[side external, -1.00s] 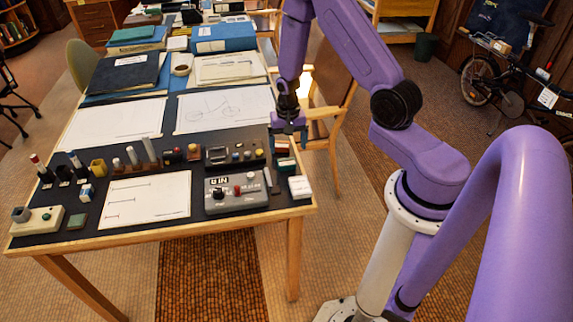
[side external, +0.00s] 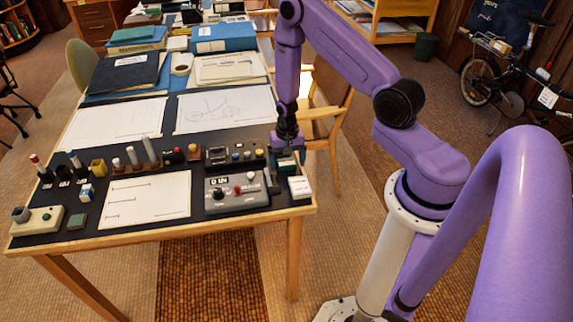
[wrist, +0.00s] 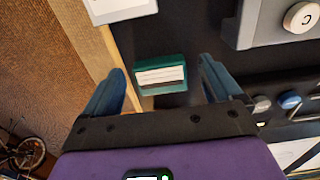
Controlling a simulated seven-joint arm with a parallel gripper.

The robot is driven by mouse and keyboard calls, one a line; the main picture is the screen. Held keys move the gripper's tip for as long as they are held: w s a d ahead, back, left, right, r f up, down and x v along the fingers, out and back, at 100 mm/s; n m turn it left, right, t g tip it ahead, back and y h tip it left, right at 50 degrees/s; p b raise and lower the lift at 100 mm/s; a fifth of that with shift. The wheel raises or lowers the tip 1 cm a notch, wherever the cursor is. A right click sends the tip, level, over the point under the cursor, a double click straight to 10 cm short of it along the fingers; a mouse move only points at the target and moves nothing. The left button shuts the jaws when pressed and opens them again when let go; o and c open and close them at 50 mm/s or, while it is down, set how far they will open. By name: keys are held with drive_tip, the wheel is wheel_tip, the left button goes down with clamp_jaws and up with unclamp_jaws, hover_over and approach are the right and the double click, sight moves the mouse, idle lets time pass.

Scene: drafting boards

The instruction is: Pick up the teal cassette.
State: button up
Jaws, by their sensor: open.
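The teal cassette (wrist: 161,76) lies on the dark desk mat near the wooden edge, with a white label facing up in the wrist view. My gripper (wrist: 162,70) is open, with one blue finger on each side of the cassette and gaps between. In the side external view, my gripper (side external: 287,156) points down over the right edge of the desk. The cassette (side external: 287,165) is partly hidden by the fingers there. I cannot tell the exact height of the fingertips above the mat.
A white box (side external: 300,187) sits just in front of the cassette at the desk edge. A grey device with knobs (side external: 236,191) stands to the left, and a dark panel with coloured buttons (side external: 234,153) lies behind it. A wooden chair (side external: 325,125) stands beside the desk.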

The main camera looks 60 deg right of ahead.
drive_tip(key=c, duration=1.1)
drive_tip(key=shift+c, duration=0.2)
drive_tip(key=shift+r, duration=0.15)
